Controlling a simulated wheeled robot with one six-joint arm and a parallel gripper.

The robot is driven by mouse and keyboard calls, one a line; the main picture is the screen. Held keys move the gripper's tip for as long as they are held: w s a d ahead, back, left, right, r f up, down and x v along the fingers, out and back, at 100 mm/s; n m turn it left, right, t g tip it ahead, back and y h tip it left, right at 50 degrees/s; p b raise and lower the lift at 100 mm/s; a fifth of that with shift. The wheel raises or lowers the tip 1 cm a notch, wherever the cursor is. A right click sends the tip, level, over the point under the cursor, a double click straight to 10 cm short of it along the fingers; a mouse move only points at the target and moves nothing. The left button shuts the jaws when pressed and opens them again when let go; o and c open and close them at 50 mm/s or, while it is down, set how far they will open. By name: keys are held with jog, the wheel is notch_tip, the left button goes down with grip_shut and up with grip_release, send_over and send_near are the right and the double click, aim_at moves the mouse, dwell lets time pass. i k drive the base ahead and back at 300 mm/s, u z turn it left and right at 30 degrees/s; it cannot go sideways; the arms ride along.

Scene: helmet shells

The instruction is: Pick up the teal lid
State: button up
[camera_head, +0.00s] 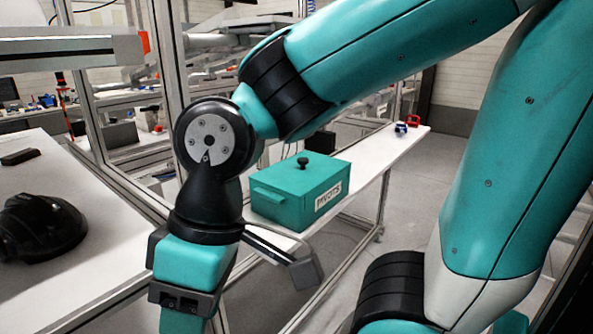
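The teal lid (301,181) has a black round knob on top. It sits flat on a teal box (280,211) labelled PIVOTS, on a white bench. My gripper (190,290) hangs in the lower left of the head view, in front of and to the left of the box in the picture. Its lower end runs to the bottom edge of the frame, so I cannot tell whether it is open or shut. A dark grey block (305,272) on a bar sticks out to its right. No contact with the lid shows.
The white bench (375,160) runs back to the right, with small red and blue items (405,125) at its far end. A black helmet shell (40,228) lies on a white table at the left. Metal frame posts (165,60) stand behind my arm.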

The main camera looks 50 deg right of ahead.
aim_at(296, 175)
jog(key=u, duration=2.5)
jog(key=k, duration=1.45)
jog(key=z, duration=3.05)
